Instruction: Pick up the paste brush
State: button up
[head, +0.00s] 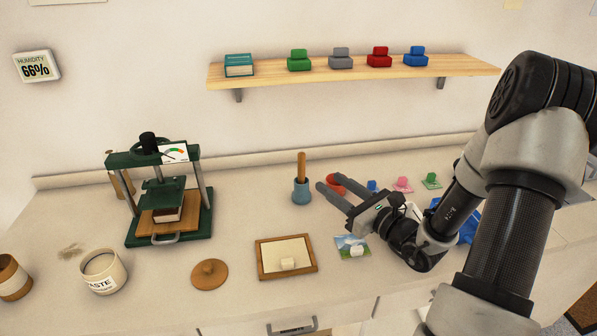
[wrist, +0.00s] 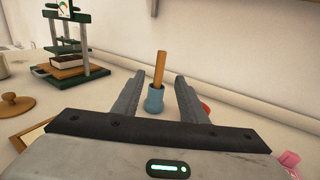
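The paste brush (head: 302,166) shows as an upright wooden handle standing in a small blue-grey pot (head: 301,191) near the back of the counter. Its lower end is hidden in the pot. In the wrist view the handle (wrist: 160,68) and the pot (wrist: 154,99) appear between and beyond my fingers. My gripper (head: 329,187) is open and empty, with its fingers pointing toward the pot from the right. The fingers (wrist: 161,100) are spread wide in the wrist view. I see no contact with the brush.
A red round item (head: 336,184) lies close behind my fingers. A wooden frame (head: 286,275) and a small picture card (head: 352,247) lie in front. A green press (head: 165,200) and a paste jar (head: 103,271) stand left. A shelf (head: 350,69) hangs above. The counter just left of the pot is clear.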

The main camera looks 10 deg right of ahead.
aim_at(302, 156)
jog(key=b+x, duration=0.1)
jog(key=x, duration=1.6)
jog(key=shift+w+d+r, duration=0.1)
jog(key=shift+w, duration=0.05)
grip_shut()
